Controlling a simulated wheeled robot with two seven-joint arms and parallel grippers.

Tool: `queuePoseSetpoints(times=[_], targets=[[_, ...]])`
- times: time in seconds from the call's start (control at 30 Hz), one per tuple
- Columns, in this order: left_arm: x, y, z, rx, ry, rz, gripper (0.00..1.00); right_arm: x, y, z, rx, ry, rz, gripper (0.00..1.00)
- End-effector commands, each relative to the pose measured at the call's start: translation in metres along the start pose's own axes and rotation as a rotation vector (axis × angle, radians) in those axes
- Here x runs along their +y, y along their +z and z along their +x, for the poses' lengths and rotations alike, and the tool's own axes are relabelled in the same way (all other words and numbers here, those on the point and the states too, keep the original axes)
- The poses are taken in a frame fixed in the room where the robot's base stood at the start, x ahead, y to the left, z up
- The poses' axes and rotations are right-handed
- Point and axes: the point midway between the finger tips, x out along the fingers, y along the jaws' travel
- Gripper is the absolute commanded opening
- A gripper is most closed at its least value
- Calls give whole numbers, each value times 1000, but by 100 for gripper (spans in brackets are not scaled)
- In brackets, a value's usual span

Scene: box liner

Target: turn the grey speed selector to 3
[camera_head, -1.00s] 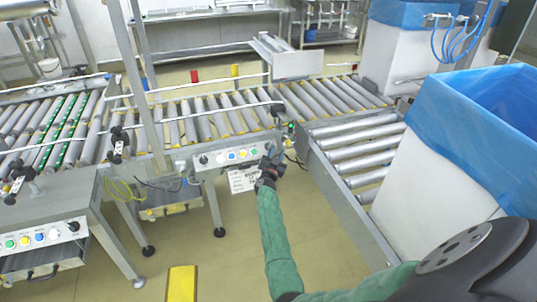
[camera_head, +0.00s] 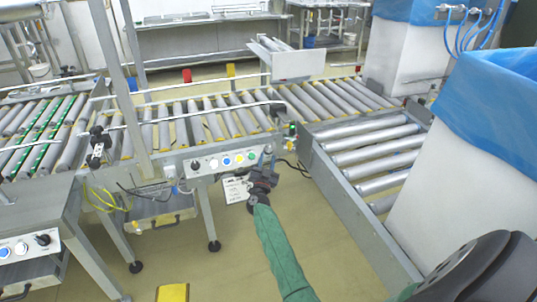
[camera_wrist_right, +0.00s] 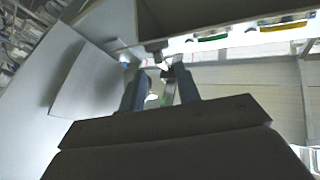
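The control panel (camera_head: 222,160) on the front of the conveyor carries a black knob (camera_head: 195,165) at its left end and white, blue, yellow and green buttons to the right of it. I cannot clearly make out which control is the grey speed selector. My right gripper (camera_head: 267,160) is at the panel's right end, right of the green button. In the right wrist view its two fingers (camera_wrist_right: 160,75) stand apart, with a small dark knob-like part (camera_wrist_right: 155,47) just beyond the tips. I see nothing clearly held. My left gripper is not in view.
A white label sheet (camera_head: 236,189) hangs below the panel. A second panel with buttons (camera_head: 22,247) is at the lower left. The roller conveyor (camera_head: 345,175) and a blue-lined white box (camera_head: 450,180) stand on the right.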

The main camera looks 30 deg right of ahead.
Motion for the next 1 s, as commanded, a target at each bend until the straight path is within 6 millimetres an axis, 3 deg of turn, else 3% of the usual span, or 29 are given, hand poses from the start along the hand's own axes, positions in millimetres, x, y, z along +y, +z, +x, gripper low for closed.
queuePoseSetpoints(times=[0.23,0.63,0.8,1.0], targets=[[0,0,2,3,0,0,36,0,0,29,1,0,2,33],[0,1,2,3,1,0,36,0,0,36,-1,0,1,33],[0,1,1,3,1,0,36,0,0,36,-1,0,1,1],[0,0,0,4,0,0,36,0,0,37,-1,4,2,0]])
